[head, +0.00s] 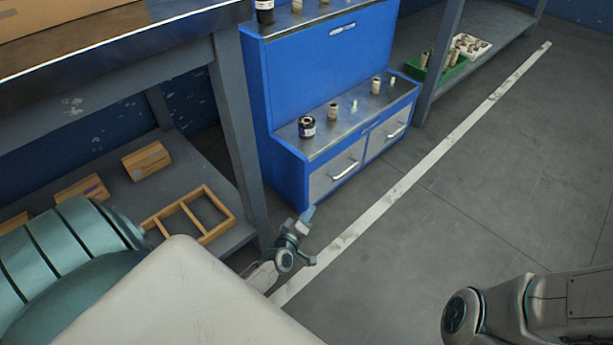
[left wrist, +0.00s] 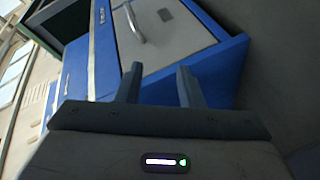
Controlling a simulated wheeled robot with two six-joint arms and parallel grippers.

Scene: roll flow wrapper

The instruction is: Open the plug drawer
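A blue cabinet (head: 285,168) has two drawers side by side with grey metal fronts and bar handles. The left drawer (head: 325,182) has a handle (head: 345,171), and the right drawer (head: 377,145) has a handle (head: 396,132). Both look shut. I cannot tell which one is the plug drawer. My left gripper (head: 311,236) is in front of and below the left drawer, apart from it. In the left wrist view its fingers (left wrist: 158,84) are spread and empty, with a grey drawer front (left wrist: 175,35) and handle (left wrist: 135,24) beyond them. My right gripper is out of view.
A dark jar (head: 307,127) and several small rolls stand on the cabinet's ledge. A workbench leg (head: 238,135) and a low shelf with a wooden frame (head: 190,213) are close left. A green bin (head: 436,70) is at the right. Floor ahead of the drawers is clear.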

